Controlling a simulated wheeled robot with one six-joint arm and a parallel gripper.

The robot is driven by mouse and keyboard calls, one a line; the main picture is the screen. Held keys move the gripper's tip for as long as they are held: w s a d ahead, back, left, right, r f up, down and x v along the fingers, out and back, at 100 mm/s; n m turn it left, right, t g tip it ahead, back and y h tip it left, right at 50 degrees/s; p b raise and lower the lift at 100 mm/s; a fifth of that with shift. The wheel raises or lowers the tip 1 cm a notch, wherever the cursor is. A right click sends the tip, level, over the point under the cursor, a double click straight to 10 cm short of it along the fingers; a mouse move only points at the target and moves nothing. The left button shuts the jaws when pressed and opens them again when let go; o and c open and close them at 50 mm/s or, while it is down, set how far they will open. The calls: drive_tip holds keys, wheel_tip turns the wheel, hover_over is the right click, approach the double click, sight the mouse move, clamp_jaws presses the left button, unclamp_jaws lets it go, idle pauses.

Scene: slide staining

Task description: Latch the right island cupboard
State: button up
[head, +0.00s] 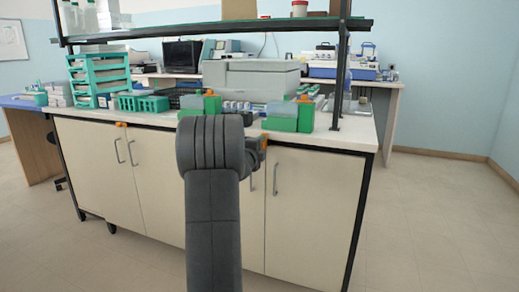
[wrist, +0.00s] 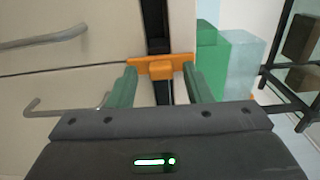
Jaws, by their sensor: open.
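The right island cupboard (head: 312,215) has two cream doors with metal handles, and they look shut. Its orange latch (head: 263,143) sits at the top of the door seam, partly hidden behind my arm in the head view. In the wrist view the latch (wrist: 162,68) is a flat orange bar with a raised knob, lying across the dark edge by the doors. My gripper (wrist: 160,82) is open, with one green finger on each side of the knob. I cannot tell whether the fingers touch it. In the head view my arm hides the gripper.
The left cupboard (head: 95,165) has a similar orange latch (head: 121,124) at its top. Green and grey boxes (head: 290,115) stand on the countertop (head: 345,135) just above the right cupboard. A shelf post (head: 341,75) rises at the right. Floor is clear to the right.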

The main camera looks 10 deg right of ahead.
drive_tip(key=p+v, duration=0.1)
drive_tip(key=v, duration=1.3)
drive_tip(key=shift+w, duration=0.1)
drive_tip(key=b+x, duration=0.1)
drive_tip(key=x, duration=1.2)
drive_tip(key=shift+w+d, duration=0.3)
drive_tip(key=shift+n+p, duration=4.3)
drive_tip(key=shift+n, duration=4.8)
